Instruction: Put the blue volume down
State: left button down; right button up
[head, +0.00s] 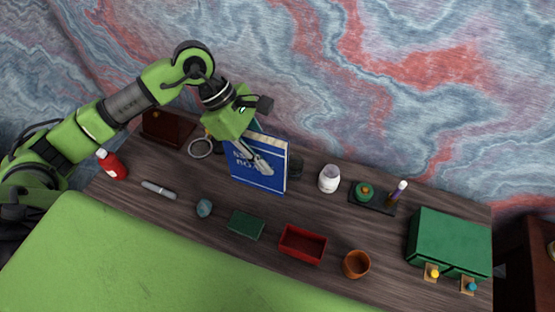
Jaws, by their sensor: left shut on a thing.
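The blue volume (257,176) is a blue book with white lettering on its cover and pale page edges. It stands upright, slightly tilted in the picture, at the back middle of the desk. My left gripper (262,163) comes down over its top edge and is shut on it. One finger shows against the front cover; the other is hidden behind the book. I cannot tell whether the book's lower edge touches the desk (325,218). My right gripper is not in view.
In front lie a blue-grey stone (204,208), a green box (246,224), a red tray (303,245) and an orange cup (356,264). A green cabinet (450,238) fills the right end.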

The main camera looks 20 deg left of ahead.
pick_arm(q)
jog(key=w+f+p, duration=0.3)
jog(key=w+f, duration=0.2)
jog(key=f, duration=0.4)
jog(key=shift+d+f+p, duration=0.15)
jog(key=shift+d+p, duration=0.15)
jog(key=shift+p, duration=0.05)
jog(key=c, duration=2.2)
grip_release()
jog(key=shift+f, duration=0.1)
jog(key=o, duration=0.3)
